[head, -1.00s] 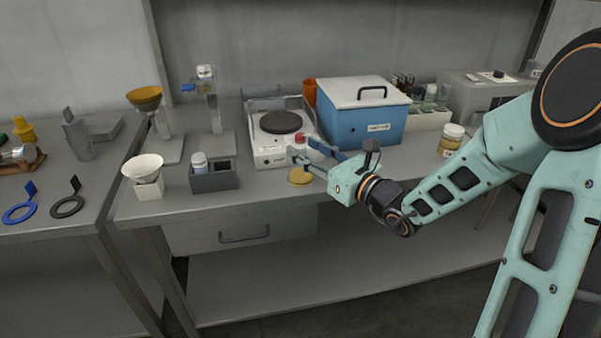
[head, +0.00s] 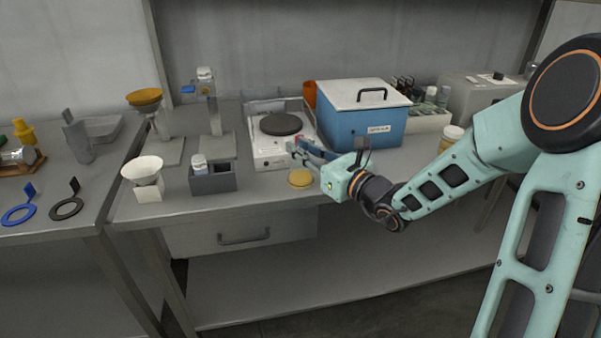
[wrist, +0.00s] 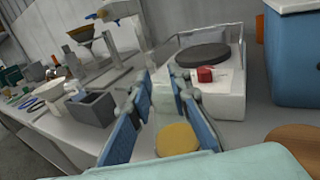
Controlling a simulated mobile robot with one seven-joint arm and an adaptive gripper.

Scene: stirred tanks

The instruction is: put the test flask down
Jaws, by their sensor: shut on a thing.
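My gripper (head: 306,150) is in front of the white hotplate stirrer (head: 268,161), above the bench's front part. In the wrist view, its two blue fingers (wrist: 160,88) are shut on a pale, see-through thing (wrist: 164,97), which I take to be the test flask. Its outline is faint, and I cannot tell its tilt or its height above the bench. A round yellow-tan disc (head: 300,178) lies on the bench just below and in front of the fingers. It also shows between the fingers in the wrist view (wrist: 178,139).
A blue box with a white lid (head: 362,120) stands right of the stirrer. A grey holder with a small bottle (head: 213,181) and a white funnel on a block (head: 146,180) stand to the left. Bare bench lies between the grey holder and the disc.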

